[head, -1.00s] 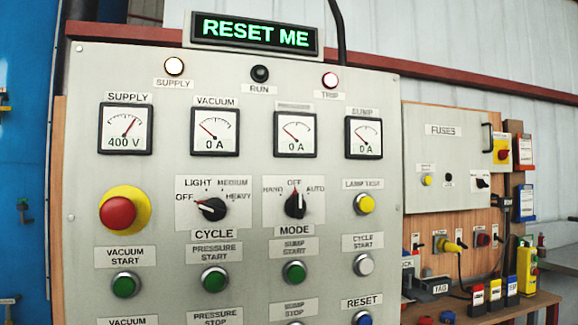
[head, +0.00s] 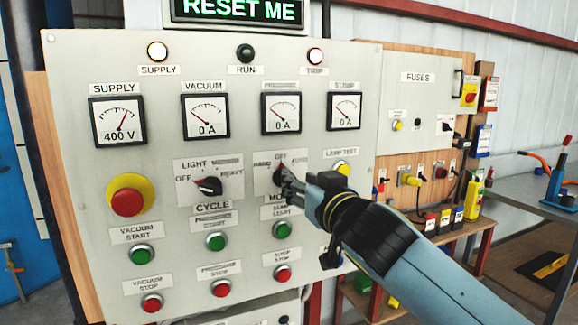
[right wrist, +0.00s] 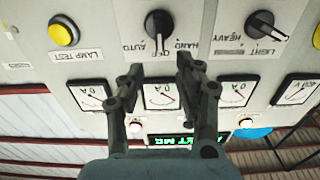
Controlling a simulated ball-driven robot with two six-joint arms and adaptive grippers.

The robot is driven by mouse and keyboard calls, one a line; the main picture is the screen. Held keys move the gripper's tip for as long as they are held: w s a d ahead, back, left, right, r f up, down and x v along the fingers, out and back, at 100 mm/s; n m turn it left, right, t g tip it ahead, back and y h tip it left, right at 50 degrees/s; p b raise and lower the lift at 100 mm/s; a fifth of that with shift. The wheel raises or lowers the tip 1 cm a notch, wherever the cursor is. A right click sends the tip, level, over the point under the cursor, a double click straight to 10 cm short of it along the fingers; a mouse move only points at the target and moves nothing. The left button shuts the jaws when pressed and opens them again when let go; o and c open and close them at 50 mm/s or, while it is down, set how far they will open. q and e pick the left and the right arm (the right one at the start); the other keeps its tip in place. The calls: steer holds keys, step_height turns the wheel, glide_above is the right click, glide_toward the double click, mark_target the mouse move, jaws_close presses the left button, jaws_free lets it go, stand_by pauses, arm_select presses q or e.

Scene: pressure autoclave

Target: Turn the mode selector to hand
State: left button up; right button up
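The mode selector is a black knob (head: 279,176) on a white plate marked HAND, OFF and AUTO, on the grey panel. Its pointer is at OFF. It also shows in the right wrist view (right wrist: 158,24), upside down, with the pointer toward the OFF label. In the right wrist view my right gripper (right wrist: 159,65) is open, fingers apart and empty. The knob appears beyond the fingertips; contact is not visible. My left gripper is not in view.
The cycle selector (head: 209,186) sits left of the mode selector. A red emergency button (head: 127,202) is further left. Green start buttons (head: 216,242) and red stop buttons (head: 221,288) lie below.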

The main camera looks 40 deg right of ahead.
steer(key=p+x, duration=0.1)
steer(key=x, duration=0.5)
steer(key=shift+w+p, duration=0.3)
steer(key=shift+p, duration=0.05)
jaws_close()
